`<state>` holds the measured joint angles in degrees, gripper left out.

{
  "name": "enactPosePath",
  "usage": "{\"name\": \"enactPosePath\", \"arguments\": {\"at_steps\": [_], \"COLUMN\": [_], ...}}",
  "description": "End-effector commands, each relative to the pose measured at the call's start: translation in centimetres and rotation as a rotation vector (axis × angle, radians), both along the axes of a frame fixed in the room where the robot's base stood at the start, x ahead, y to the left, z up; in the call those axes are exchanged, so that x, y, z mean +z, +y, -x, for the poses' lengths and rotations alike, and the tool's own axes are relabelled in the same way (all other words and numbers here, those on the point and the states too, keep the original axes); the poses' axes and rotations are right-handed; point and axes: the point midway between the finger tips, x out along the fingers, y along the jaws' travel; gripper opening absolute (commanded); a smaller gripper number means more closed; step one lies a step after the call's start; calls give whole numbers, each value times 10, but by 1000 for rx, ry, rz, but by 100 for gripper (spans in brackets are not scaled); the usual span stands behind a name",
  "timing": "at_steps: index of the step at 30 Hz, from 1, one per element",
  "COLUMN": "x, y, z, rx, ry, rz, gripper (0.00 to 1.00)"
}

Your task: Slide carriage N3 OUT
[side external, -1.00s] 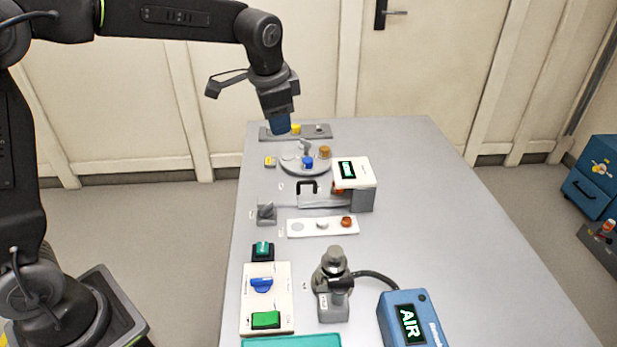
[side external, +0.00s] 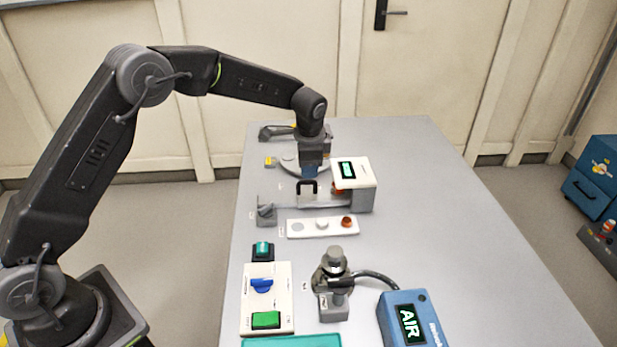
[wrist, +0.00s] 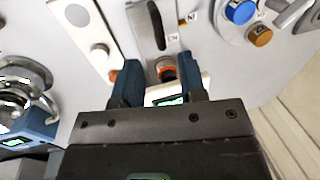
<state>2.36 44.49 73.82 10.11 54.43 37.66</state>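The carriage's black handle (side external: 307,184) stands upright on a grey rail (side external: 285,207) that runs left to right into a white-topped box with a lit display (side external: 355,172). In the wrist view the handle (wrist: 158,25) shows beyond the fingertips, roughly in line with the gap between them. An orange-brown piece (wrist: 166,70) lies between the fingers, close to the box. My gripper (wrist: 159,62) is open and empty, its blue fingers apart. In the side view my gripper (side external: 310,174) points down just above and behind the handle. I cannot read the N3 label.
A round plate with blue and orange knobs (wrist: 240,12) is behind the rail. A white strip with round pads (side external: 310,228) lies in front. A switch panel (side external: 248,297), a microscope-like post (side external: 334,262) and a blue AIR box (side external: 412,322) stand nearer. The table's right side is clear.

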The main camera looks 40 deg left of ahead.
Motion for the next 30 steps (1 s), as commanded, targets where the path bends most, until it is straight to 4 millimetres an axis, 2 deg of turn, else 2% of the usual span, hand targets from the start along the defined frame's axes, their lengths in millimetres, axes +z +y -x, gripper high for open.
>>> {"name": "enactPosePath", "arguments": {"at_steps": [3, 9, 21, 30], "x": [-22, -44, -49, -49], "y": [3, 6, 7, 7], "z": [-3, -6, -7, -7], "rx": [1, 2, 1, 1], "ry": [3, 0, -1, -1], "rz": [0, 0, 1, 1], "gripper": [38, 38, 37, 8]}}
